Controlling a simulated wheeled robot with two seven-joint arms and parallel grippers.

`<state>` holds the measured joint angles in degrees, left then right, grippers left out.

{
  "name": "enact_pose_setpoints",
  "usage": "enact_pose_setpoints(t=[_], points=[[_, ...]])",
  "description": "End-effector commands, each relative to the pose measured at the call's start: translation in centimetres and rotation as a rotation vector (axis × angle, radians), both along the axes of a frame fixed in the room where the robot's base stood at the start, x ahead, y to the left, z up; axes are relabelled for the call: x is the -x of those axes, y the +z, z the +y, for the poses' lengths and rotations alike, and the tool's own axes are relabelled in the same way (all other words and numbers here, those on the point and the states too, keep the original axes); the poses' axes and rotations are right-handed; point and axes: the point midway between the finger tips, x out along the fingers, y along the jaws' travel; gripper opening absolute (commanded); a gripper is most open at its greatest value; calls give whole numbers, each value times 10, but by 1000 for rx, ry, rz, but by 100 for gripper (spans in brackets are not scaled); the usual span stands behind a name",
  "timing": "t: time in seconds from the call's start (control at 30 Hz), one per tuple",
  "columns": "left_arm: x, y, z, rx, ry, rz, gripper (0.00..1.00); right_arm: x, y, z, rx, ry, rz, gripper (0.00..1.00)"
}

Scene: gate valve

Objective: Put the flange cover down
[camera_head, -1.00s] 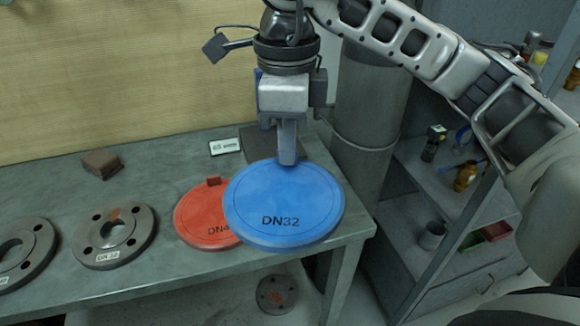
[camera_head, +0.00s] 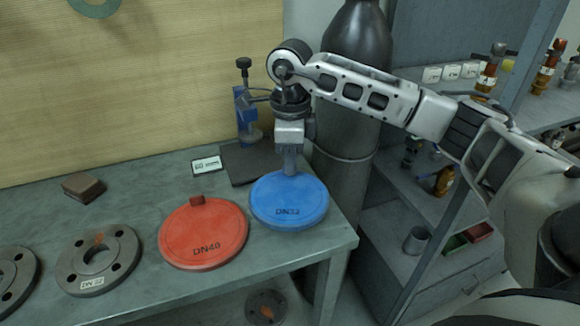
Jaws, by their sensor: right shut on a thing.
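The blue flange cover (camera_head: 288,203), marked DN32, is at the right end of the grey workbench (camera_head: 185,292), level and at or just above its top; I cannot tell whether it touches. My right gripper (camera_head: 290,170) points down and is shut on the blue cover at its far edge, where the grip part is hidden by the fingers. A red flange cover (camera_head: 203,236), marked DN40, lies just left of the blue one. My left gripper is not in view.
Steel flanges (camera_head: 97,260) lie on the left of the bench, with a brown block (camera_head: 83,188) behind. A small label sign (camera_head: 206,166), a dark mat (camera_head: 250,162) and a blue clamp-like tool (camera_head: 245,112) are at the back. A grey cylinder (camera_head: 348,130) stands behind the bench's right end.

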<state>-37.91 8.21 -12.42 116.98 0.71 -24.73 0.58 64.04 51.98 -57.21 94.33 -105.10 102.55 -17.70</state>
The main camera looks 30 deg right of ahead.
Motion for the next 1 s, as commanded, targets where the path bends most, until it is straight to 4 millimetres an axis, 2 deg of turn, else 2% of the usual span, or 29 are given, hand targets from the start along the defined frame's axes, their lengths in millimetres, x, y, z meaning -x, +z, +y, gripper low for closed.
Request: enact_pose_setpoints(t=[0.1, 0.2, 0.57, 0.6, 0.67, 1.0], points=[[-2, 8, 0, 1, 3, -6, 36, 2, -16, 1, 0, 2, 5, 0], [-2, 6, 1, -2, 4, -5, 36, 2, -23, 1, -1, 3, 3, 0], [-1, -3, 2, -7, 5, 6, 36, 1, -29, 2, -1, 3, 2, 0], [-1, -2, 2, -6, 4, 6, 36, 1, -27, 2, -1, 3, 2, 15], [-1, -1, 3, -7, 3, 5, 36, 1, -27, 2, -1, 3, 2, 28], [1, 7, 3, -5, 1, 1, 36, 1, -21, 2, -1, 2, 2, 28]])
